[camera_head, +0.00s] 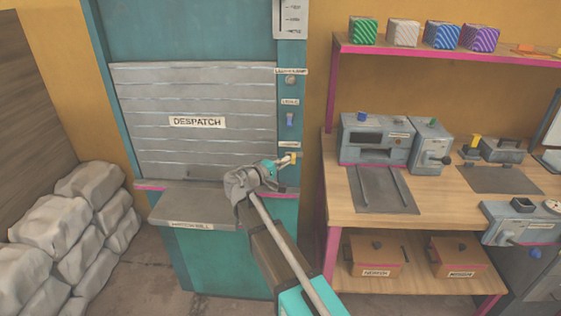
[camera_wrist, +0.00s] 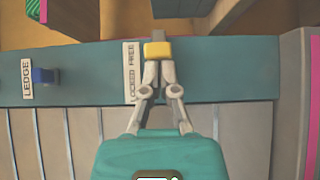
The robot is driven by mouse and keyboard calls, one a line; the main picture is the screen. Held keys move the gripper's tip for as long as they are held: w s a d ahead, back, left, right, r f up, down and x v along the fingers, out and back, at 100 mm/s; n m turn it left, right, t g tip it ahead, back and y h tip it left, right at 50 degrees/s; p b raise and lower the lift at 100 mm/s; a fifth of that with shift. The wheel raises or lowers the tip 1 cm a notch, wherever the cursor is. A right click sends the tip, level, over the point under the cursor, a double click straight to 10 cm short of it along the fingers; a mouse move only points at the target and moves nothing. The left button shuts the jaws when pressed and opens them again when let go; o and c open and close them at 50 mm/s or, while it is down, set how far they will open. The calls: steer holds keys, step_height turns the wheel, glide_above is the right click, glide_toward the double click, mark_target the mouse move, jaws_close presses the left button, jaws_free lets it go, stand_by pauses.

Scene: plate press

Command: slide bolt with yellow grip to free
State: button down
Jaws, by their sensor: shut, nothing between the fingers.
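The bolt's yellow grip (camera_wrist: 158,50) sits on the teal frame beside the despatch shutter. In the wrist view it lies level with the word FREE on the white LOCKED/FREE label (camera_wrist: 131,72). It also shows in the head view (camera_head: 292,157), at the right edge of the teal post. My gripper (camera_wrist: 158,66) is shut, with its fingertips together at the near edge of the yellow grip. I cannot tell whether they touch it. In the head view my gripper (camera_head: 278,163) is just left of the grip.
A blue LEDGE switch (camera_wrist: 42,75) is on the same post, above the bolt in the head view. The grey hatch sill (camera_head: 190,206) juts out below the shutter (camera_head: 190,145). A workbench (camera_head: 345,195) with machines stands close on the right, and sacks (camera_head: 75,235) lie at the left.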

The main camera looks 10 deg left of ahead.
mark_target(285, 155)
steer(key=shift+d, duration=0.2)
steer(key=shift+a, duration=0.2)
steer(key=a, duration=0.3)
steer(key=shift+w+a, duration=0.1)
steer(key=shift+a, duration=0.15)
steer(key=v, duration=1)
steer(key=shift+a, duration=0.2)
